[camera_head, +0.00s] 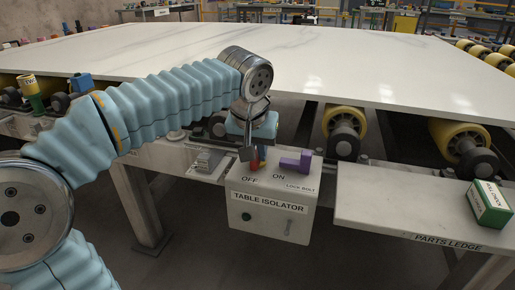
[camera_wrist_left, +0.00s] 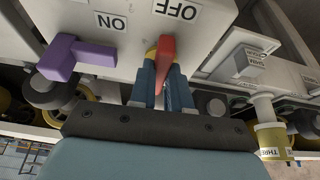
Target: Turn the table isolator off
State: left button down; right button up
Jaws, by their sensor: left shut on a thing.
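The table isolator (camera_head: 270,208) is a grey box below the stone slab's front edge, marked OFF and ON on its top. Its red handle (camera_head: 257,161) stands on the top, nearer the OFF label; it also shows in the left wrist view (camera_wrist_left: 167,47). My left gripper (camera_head: 250,152) reaches down from above and is shut on the red handle; its fingers (camera_wrist_left: 164,82) sit on both sides of it in the wrist view. A purple lock bolt (camera_head: 296,162) lies on the box top near the ON label, apart from the gripper. My right gripper is out of view.
The pale stone slab (camera_head: 330,66) lies behind, above yellow rollers (camera_head: 345,125). A parts ledge (camera_head: 390,205) at the right carries a green and white box (camera_head: 488,205). A small grey block (camera_head: 208,160) is left of the isolator. A yellow-green container (camera_head: 32,95) stands at far left.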

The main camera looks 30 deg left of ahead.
pick_arm(q)
jog(key=shift+m, duration=0.4)
jog(key=c, duration=1.1)
grip_release()
jog(key=p+v, duration=0.3)
jog(key=v, duration=1)
jog(key=shift+s+a+r, duration=0.1)
jog(key=shift+r, duration=0.3)
